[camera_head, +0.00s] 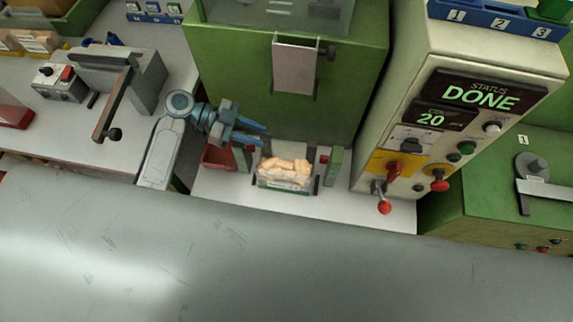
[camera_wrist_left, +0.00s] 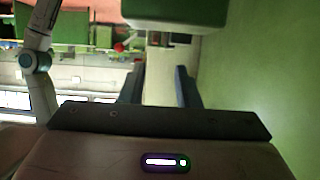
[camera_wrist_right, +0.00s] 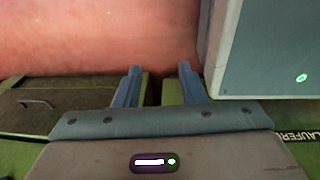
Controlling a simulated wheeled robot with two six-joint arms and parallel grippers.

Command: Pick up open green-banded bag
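The open bag (camera_head: 285,173) of cork stoppers stands in the small holder below the green machine's chute in the head view. It is clear, with tan corks showing at its open top and a thin green band low on its front. My left gripper (camera_head: 262,132) is above and to the left of the bag, apart from it, with its blue fingers spread and nothing between them. In the left wrist view my left gripper (camera_wrist_left: 159,85) is also open and empty; the bag is not recognisable there. My right gripper (camera_wrist_right: 157,85) shows only in its own wrist view, open and empty.
Green posts flank the holder, and a red bin (camera_head: 217,158) sits just left. The control cabinet (camera_head: 480,95) reads DONE and 20; its red-knobbed lever (camera_head: 384,207) juts out at right. A lever press (camera_head: 125,85) stands left. The grey surface in front is clear.

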